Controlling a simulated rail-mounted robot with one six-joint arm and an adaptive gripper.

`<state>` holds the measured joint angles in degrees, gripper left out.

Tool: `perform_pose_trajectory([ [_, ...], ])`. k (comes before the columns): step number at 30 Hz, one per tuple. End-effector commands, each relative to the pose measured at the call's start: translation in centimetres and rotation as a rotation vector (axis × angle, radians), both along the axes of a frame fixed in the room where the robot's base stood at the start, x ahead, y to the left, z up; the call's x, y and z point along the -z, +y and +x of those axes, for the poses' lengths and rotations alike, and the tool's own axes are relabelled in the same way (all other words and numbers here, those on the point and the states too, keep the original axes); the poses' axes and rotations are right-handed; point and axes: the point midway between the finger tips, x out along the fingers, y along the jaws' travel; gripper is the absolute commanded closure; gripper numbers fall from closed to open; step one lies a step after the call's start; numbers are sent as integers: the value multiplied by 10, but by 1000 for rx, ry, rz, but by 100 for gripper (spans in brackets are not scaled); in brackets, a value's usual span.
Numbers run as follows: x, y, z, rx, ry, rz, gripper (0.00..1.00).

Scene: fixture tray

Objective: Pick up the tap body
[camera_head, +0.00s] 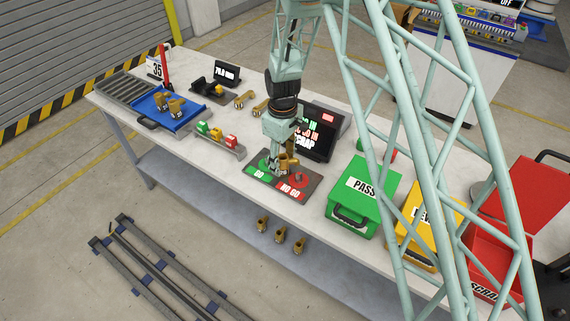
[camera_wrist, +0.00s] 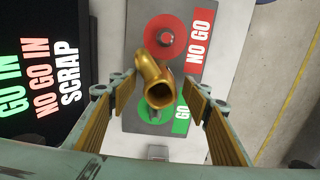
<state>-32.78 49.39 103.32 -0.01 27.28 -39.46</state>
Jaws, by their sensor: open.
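A brass tap body (camera_wrist: 152,72), a bent tube with an open end, shows between my gripper's fingers in the wrist view. It appears over the gauge plate, across the gap between the green GO disc (camera_wrist: 158,108) and the red NO GO disc (camera_wrist: 166,38); I cannot tell whether it rests on a gauge pin. My gripper (camera_wrist: 160,98) is open, with one finger on each side of the body and visible gaps. In the head view my gripper (camera_head: 277,163) is low over the gauge plate (camera_head: 262,187), partly hiding the body (camera_head: 290,162).
A black sign (camera_head: 318,130) stands behind the plate. A green PASS box (camera_head: 362,195) and a yellow box (camera_head: 425,225) are to the right. A blue tray (camera_head: 190,122) holds brass bodies at left. Several more brass bodies (camera_head: 280,234) are near the front.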

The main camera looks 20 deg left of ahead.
Motion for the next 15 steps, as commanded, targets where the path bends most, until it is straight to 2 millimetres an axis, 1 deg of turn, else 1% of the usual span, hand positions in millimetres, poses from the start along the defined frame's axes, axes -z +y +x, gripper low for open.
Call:
perform_pose_trajectory([
  [12,0,0,0,0,0,0,56],
  [15,0,0,0,0,0,0,65],
])
